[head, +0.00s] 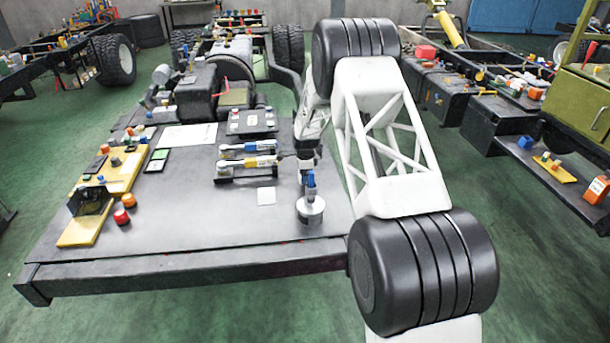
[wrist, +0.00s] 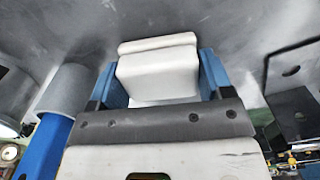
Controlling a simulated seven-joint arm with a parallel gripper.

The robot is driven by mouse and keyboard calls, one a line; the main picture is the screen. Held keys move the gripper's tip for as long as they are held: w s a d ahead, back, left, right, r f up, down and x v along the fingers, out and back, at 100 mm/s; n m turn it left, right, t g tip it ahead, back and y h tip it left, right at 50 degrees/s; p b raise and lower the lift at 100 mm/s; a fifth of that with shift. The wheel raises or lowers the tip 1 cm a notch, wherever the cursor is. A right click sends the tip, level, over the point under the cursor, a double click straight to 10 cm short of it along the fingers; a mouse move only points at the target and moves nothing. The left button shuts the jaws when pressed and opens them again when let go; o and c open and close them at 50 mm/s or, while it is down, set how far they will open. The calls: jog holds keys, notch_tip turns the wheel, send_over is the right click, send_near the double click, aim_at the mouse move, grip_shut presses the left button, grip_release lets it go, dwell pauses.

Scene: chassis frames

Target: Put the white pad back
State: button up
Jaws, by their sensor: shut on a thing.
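In the wrist view, my gripper (wrist: 160,62) has its two blue fingers shut on the white pad (wrist: 158,76), a pale block with a stepped far edge. One finger is on each side of it, and the grey tabletop shows beyond. Whether the pad touches the top cannot be told.
A round metal piece (head: 310,210) stands near the bench's front right, with a blue part above it. Racks with blue and yellow tools (head: 247,164), a white sheet (head: 188,137) and a yellow board (head: 80,232) lie left. The front middle is clear.

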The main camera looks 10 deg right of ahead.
jog(key=o, duration=1)
jog(key=shift+o, duration=0.2)
jog(key=shift+r, duration=0.1)
notch_tip(320, 180, up, 12)
dwell(0.5)
